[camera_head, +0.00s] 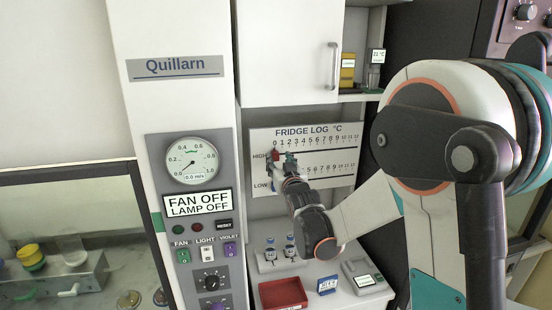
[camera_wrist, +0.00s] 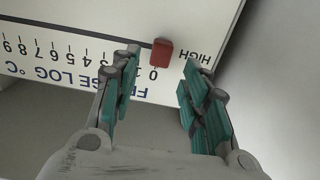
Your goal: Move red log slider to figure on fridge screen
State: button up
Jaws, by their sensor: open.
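The white fridge log board (camera_head: 335,150) hangs below the white cabinet, with a HIGH scale above a LOW scale. The red log slider (camera_wrist: 162,52) sits at the 0 end of the HIGH row in the wrist view, where the board appears upside down. My gripper (camera_wrist: 161,62) is open and faces the board. Its teal-padded fingers lie on either side of the slider in the picture, with a gap at each side. In the head view my gripper (camera_head: 285,162) covers part of the board's left end.
A control panel (camera_head: 194,215) with gauge and switches stands at left. The cabinet (camera_head: 285,50) overhangs the board.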

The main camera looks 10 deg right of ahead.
aim_at(276, 156)
jog(key=shift+w, duration=2.3)
grip_shut()
